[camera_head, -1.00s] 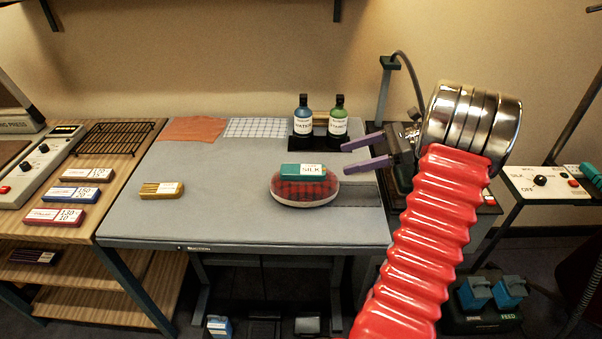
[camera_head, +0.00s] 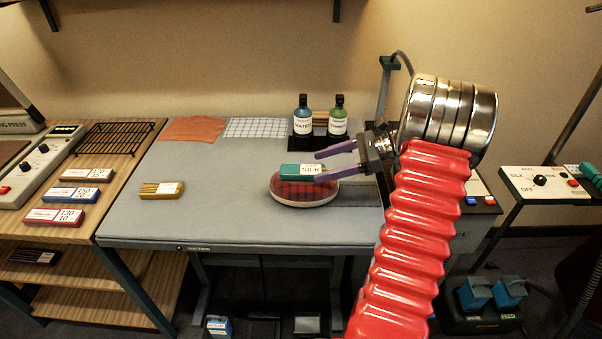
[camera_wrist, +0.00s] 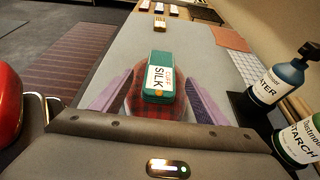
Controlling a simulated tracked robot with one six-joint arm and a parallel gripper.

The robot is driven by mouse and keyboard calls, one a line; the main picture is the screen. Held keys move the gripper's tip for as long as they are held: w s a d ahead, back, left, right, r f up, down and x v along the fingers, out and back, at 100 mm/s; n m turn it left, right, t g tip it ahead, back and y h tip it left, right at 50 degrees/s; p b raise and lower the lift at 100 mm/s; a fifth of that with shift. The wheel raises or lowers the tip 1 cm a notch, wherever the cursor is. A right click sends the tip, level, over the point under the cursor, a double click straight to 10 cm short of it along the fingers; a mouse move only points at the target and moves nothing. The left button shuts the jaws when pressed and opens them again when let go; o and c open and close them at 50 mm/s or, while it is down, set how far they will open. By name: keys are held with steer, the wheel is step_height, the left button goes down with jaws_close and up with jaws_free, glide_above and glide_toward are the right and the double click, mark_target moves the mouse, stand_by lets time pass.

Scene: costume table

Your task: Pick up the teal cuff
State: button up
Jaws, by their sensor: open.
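The teal cuff (camera_head: 298,171), with a white label reading SILK, lies on top of a red plaid cushion (camera_head: 300,192) on the grey table. It also shows in the wrist view (camera_wrist: 160,82), between and ahead of the two purple fingers. My gripper (camera_head: 318,166) is open. Its fingers reach in from the right, and in the head view their tips overlap the cuff's right end. In the wrist view my gripper (camera_wrist: 160,100) has a finger on each side of the cushion and cuff. I cannot tell whether either finger touches the cuff.
A blue WATER bottle (camera_head: 302,125) and a green STARCH bottle (camera_head: 338,124) stand in a dark holder behind the cushion. A yellow-brown block (camera_head: 161,190) lies to the left. Orange cloth (camera_head: 192,129) and checked cloth (camera_head: 256,128) lie at the back.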

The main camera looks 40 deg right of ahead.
mark_target(306, 169)
steer(key=shift+x, duration=2.4)
steer(key=shift+w, duration=0.1)
steer(key=shift+d, duration=0.1)
steer(key=shift+c, duration=0.4)
steer(key=c, duration=1.1)
